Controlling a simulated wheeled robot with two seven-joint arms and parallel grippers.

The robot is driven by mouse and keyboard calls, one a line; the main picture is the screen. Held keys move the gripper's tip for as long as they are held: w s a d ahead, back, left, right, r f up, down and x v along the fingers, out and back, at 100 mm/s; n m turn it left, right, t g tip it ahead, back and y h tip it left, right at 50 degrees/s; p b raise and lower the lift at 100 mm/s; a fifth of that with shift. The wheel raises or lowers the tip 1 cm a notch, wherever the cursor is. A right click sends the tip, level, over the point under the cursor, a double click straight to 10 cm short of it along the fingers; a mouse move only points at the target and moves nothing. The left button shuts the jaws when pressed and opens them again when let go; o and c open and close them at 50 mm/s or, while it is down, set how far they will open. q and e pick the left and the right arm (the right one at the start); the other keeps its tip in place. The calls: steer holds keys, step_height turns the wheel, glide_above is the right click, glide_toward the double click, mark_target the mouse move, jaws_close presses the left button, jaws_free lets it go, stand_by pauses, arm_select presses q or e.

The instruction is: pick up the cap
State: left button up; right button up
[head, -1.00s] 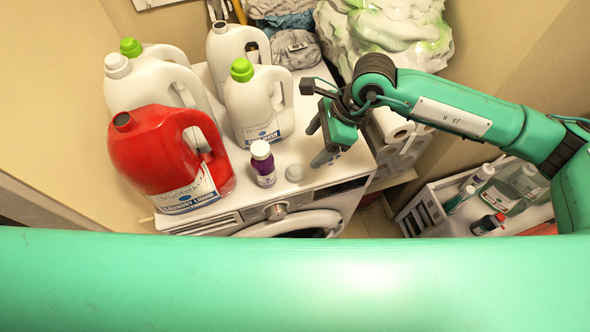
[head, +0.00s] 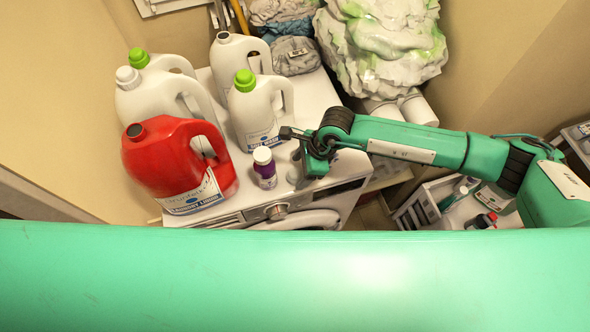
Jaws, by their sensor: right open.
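A small pale grey cap (head: 293,175) sits on the washer top (head: 232,203) near its front edge, just right of a small purple bottle with a white lid (head: 265,168). My right gripper (head: 297,158) reaches in from the right and is open, its fingers close above and beside the cap. The gripper partly covers the cap, and I cannot tell whether they touch. My left gripper is not in view.
A red jug without a cap (head: 170,165), a green-capped white jug (head: 257,115) and other white jugs crowd the left and back of the washer. Cloth (head: 294,55) lies behind. A rack with bottles (head: 455,205) stands at the lower right.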

steer(key=shift+x, duration=1)
steer(key=c, duration=1)
steer(key=shift+c, duration=0.2)
steer(key=shift+r, duration=0.1)
